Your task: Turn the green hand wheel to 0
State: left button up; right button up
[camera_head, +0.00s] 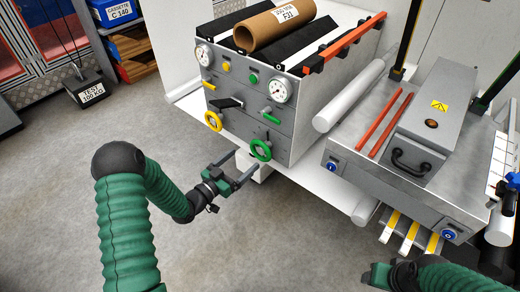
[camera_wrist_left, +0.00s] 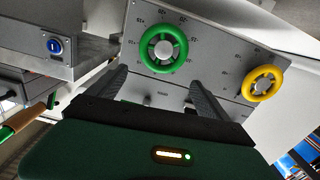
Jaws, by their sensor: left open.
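The green hand wheel (camera_head: 261,151) sits low on the right of the grey control panel's front. It also shows in the left wrist view (camera_wrist_left: 163,49), a green ring with a grey hub and dial marks around it. The marks are too small to read surely, and no pointer position can be told. My left gripper (camera_head: 239,170) is open and empty, just in front of and below the wheel, apart from it. In the left wrist view its two fingers (camera_wrist_left: 157,84) stand spread below the wheel. My right gripper (camera_head: 375,275) is partly in view at the bottom right.
A yellow hand wheel (camera_head: 214,121) is left of the green one. A green lever (camera_head: 271,116) and a gauge (camera_head: 279,91) sit above it. A grey bench with a black-handled box (camera_head: 425,135) stands at the right. The floor (camera_head: 210,240) around my left arm is clear.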

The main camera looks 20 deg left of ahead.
aim_at(260, 145)
pick_arm(q)
jog(key=b+x, duration=0.3)
jog(key=x, duration=0.6)
jog(key=shift+w+f, duration=0.2)
jog(key=shift+w, duration=0.05)
jog(key=shift+w+d+r, duration=0.15)
jog(key=shift+w, duration=0.3)
